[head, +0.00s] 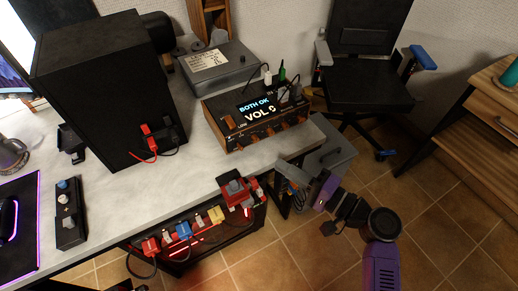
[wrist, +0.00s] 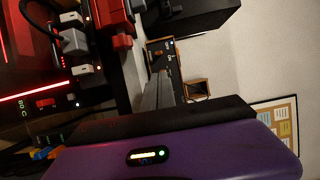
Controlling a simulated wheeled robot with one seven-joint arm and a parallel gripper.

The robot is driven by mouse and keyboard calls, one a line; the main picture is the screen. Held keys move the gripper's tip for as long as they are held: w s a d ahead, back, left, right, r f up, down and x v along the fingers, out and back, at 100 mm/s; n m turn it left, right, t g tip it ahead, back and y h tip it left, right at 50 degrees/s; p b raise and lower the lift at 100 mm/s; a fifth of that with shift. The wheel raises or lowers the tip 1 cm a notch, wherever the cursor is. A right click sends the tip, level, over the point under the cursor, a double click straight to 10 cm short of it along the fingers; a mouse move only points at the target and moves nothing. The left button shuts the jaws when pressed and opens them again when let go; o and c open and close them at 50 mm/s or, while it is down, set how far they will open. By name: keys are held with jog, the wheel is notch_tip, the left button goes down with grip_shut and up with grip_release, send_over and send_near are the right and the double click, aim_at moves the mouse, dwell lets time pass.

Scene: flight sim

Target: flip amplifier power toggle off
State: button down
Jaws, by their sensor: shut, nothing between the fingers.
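The amplifier (head: 226,121) is a dark box with brown side panels on the desk, right of centre in the head view. Its lit display reads "BOTH OK" and "VOL" with a digit I read as 0. Small knobs or switches line its front edge; I cannot make out which is the power toggle or its position. My gripper (head: 313,198) is off the desk's right edge, below and to the right of the amplifier, apart from it. My purple housing fills the bottom of the tilted wrist view.
A tall black speaker (head: 100,90) stands left of the amplifier, and a grey box (head: 215,70) behind it. Below the desk edge is a strip of coloured plugs (head: 185,230). A grey case (head: 328,160) and an office chair (head: 365,85) are to the right. Tiled floor is open at lower right.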

aim_at(238, 143)
jog(key=x, duration=1)
jog(key=shift+s, duration=0.15)
jog(key=shift+s+a+r+m+t+h+p, duration=0.1)
jog(key=shift+s+a+m+t+h+p, duration=0.35)
jog(key=shift+m+t+h, duration=0.45)
jog(key=shift+y, duration=0.3)
